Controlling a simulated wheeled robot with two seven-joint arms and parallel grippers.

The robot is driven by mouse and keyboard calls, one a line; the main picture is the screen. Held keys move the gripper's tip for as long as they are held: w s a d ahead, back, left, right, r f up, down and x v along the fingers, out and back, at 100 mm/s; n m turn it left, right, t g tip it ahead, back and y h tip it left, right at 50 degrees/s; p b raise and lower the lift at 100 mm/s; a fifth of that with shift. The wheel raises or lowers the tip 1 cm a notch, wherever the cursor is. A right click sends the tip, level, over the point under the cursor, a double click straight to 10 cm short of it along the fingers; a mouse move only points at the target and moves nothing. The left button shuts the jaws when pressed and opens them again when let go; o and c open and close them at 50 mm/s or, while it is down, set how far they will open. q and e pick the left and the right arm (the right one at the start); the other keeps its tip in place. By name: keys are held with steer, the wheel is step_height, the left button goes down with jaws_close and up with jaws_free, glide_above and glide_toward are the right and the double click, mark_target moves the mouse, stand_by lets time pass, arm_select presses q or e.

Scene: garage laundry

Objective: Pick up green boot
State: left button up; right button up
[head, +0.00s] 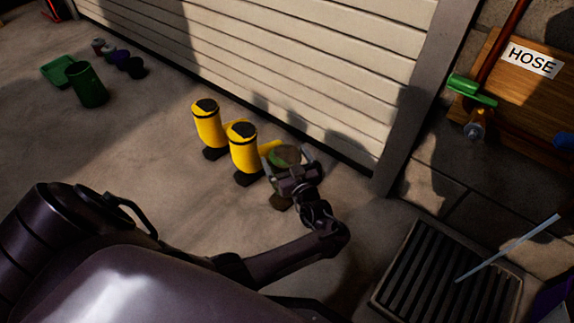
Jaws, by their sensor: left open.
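The green boot (284,155) stands on the concrete floor just right of two yellow boots. Its round top opening shows, but most of its shaft is hidden behind my left gripper and wrist. A dark patch low down near the wrist looks like part of its sole. My left gripper (294,160) is open, with its fingers at the boot's top, one on each side. I cannot tell whether they touch it. My right gripper is not in view.
Yellow boots (207,127) and (243,152) stand close on the left. A pale shutter door (330,85) rises behind. A floor grate (440,275) with a light rod lies at lower right. Green containers (86,85) stand far left; open floor lies between.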

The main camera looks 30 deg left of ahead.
arm_select(q)
steer(key=shift+w+a, duration=0.2)
steer(key=shift+s+d, duration=0.1)
steer(key=shift+c, duration=0.9)
steer(key=c, duration=1.7)
steer(key=shift+r, duration=0.15)
steer(key=shift+c, duration=0.3)
steer(key=shift+r, duration=0.1)
